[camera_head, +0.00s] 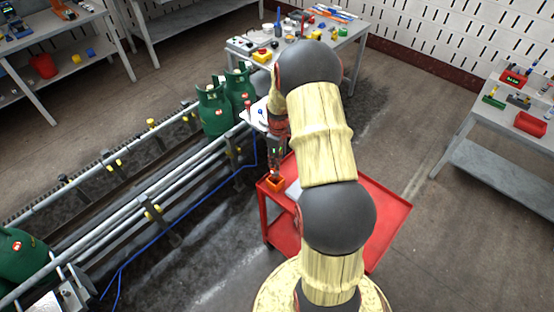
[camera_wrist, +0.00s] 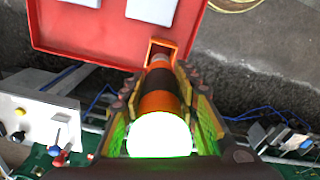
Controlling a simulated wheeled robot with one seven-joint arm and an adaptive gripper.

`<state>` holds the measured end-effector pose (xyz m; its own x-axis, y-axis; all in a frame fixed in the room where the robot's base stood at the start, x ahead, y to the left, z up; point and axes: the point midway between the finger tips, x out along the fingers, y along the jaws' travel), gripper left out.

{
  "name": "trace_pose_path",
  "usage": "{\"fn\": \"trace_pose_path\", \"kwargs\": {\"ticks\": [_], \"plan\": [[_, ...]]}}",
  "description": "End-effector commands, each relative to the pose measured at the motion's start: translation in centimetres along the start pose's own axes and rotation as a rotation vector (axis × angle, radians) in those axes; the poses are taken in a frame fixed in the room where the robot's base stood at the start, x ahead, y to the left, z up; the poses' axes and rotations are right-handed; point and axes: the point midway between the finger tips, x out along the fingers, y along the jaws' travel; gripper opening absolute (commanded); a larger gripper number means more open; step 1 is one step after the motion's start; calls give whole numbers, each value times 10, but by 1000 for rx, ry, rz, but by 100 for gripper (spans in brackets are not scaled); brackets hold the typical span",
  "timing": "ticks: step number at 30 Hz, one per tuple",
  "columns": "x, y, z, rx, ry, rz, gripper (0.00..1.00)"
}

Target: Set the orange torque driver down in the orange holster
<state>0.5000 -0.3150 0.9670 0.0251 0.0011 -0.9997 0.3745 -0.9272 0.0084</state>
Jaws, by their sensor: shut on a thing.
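My gripper (camera_head: 277,150) hangs above the left corner of the red cart. In the wrist view my gripper (camera_wrist: 156,84) is shut on the orange torque driver (camera_wrist: 158,103), with a finger on each side. The driver has orange and dark bands and a glowing white-green near end. In the head view it is mostly hidden by my gripper. The orange holster (camera_head: 275,184) is a small open frame at the cart's corner, and it also shows in the wrist view (camera_wrist: 174,44). The driver's far end lines up with the holster's opening; I cannot tell how far inside it is.
The red cart (camera_head: 385,208) has free room on its top, with pale flat items near the holster. Green gas cylinders (camera_head: 214,108) stand on the conveyor (camera_head: 130,212) to the left. A cluttered table (camera_head: 345,32) stands behind, and a grey bench (camera_head: 505,185) at right.

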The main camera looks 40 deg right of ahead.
Motion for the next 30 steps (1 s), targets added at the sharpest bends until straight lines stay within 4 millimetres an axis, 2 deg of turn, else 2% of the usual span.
{"fn": "trace_pose_path", "kwargs": {"ticks": [7,30], "plan": [[3,1,0,0,1,2,0],[32,0,0,0,1,2,0]]}}
